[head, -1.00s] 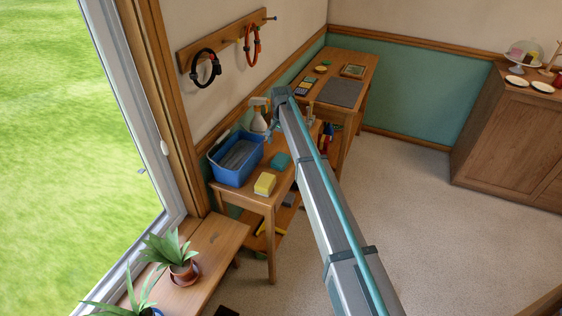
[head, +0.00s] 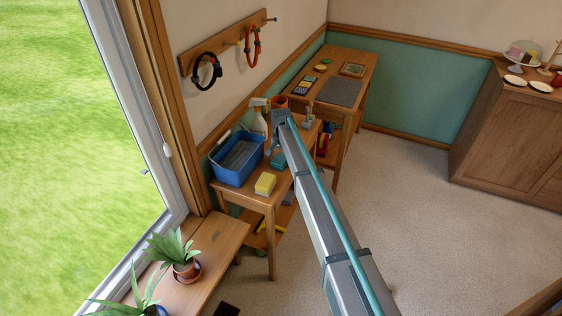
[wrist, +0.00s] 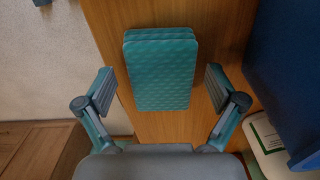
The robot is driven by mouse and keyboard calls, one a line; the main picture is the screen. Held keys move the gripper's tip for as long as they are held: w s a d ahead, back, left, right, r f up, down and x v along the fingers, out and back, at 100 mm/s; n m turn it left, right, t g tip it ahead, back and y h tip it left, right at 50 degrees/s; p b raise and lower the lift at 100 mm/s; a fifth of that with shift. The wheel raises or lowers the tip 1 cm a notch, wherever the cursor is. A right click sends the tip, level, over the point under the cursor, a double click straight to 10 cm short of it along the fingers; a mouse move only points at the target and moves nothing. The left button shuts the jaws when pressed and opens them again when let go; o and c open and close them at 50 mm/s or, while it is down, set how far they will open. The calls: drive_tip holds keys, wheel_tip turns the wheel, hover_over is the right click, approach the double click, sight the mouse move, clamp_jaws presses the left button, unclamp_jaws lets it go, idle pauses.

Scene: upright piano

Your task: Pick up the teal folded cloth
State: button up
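The teal folded cloth (wrist: 162,68) lies flat on the wooden table, in the upper middle of the wrist view. In the head view the cloth (head: 278,162) shows beside the blue bucket, just below my gripper (head: 278,142) in the picture. In the wrist view my gripper (wrist: 159,88) is open and empty. Its fingers are spread wider than the cloth, one on each side of the cloth's nearer part. Whether the fingertips are level with it cannot be told.
The blue bucket (head: 221,170) stands left of the cloth, and its wall (wrist: 290,45) fills the wrist view's upper right. A yellow sponge (head: 265,184) lies nearer on the table (head: 244,196). A spray bottle (head: 260,125) and an orange pot (head: 279,102) stand behind.

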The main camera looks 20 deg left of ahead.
drive_tip(key=c, duration=1)
drive_tip(key=shift+c, duration=0.2)
drive_tip(key=shift+r, duration=0.1)
drive_tip(key=shift+r+b, duration=0.3)
drive_tip(key=shift+r, duration=0.55)
drive_tip(key=s+r, duration=0.1)
drive_tip(key=r, duration=0.1)
drive_tip(key=s+d+r+b, duration=0.1)
drive_tip(key=s+r, duration=0.1)
drive_tip(key=s+r+b, duration=0.1)
drive_tip(key=r, duration=0.1)
drive_tip(key=shift+s+d, duration=0.2)
drive_tip(key=shift+d, duration=0.1)
drive_tip(key=s+d+r+b, duration=0.2)
drive_tip(key=s+r, duration=0.3)
drive_tip(key=s, duration=0.4)
drive_tip(key=shift+d+b, duration=0.4)
drive_tip(key=shift+r, duration=0.1)
